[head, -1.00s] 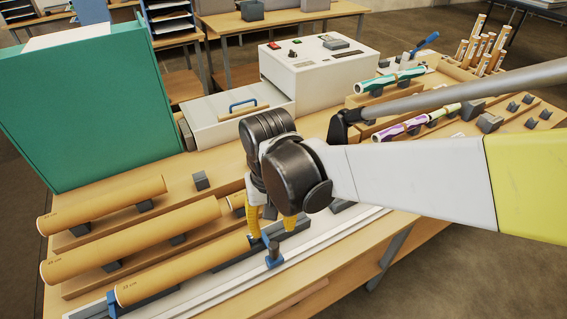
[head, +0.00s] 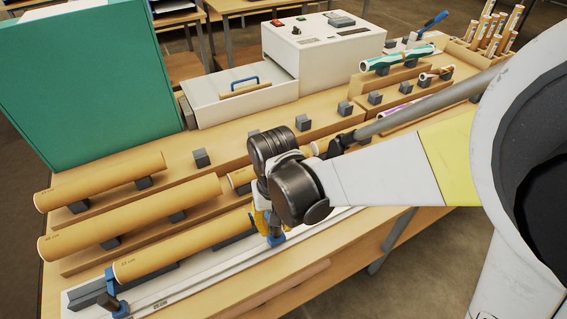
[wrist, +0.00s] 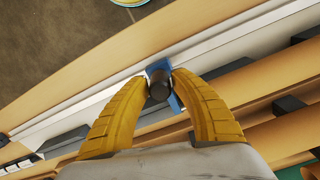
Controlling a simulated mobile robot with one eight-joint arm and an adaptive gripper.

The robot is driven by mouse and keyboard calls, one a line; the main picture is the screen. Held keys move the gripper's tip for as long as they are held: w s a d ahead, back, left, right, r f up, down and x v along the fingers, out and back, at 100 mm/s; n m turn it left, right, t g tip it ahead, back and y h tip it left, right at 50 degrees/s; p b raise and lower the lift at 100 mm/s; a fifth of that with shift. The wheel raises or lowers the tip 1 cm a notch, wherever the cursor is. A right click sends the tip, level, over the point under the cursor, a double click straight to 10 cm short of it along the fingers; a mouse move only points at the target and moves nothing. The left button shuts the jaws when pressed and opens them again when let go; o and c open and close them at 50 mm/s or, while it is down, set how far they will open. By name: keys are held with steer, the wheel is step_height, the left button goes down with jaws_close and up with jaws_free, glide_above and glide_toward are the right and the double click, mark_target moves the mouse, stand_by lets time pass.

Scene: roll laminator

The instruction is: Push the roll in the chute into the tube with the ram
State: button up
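The ram (head: 276,239) is a blue slider with a dark round knob, standing at the right part of a long pale chute (head: 215,267). My gripper (head: 268,222) is over it. In the wrist view, the yellow fingers of my gripper (wrist: 161,82) close in on both sides of the ram's knob (wrist: 160,91) and appear to touch it. A brown cardboard tube (head: 180,246) lies along the back of the chute, left of the ram. A blue end piece (head: 114,304) stands at the chute's left end. I cannot make out a roll in the chute.
Two more brown tubes, a rear one (head: 100,182) and a middle one (head: 130,217), lie behind. A green panel (head: 85,90) stands at the back left. The white laminator (head: 323,58) and grey blocks stand behind my arm. Printed rolls (head: 396,58) lie at the back right.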

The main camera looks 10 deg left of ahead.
jaws_close()
steer(key=shift+s+a, duration=0.55)
steer(key=shift+a, duration=0.35)
steer(key=o, duration=0.6)
jaws_free()
steer(key=shift+r, duration=0.15)
step_height(320, 180, up, 12)
steer(key=shift+f, duration=0.1)
steer(key=shift+d, duration=0.15)
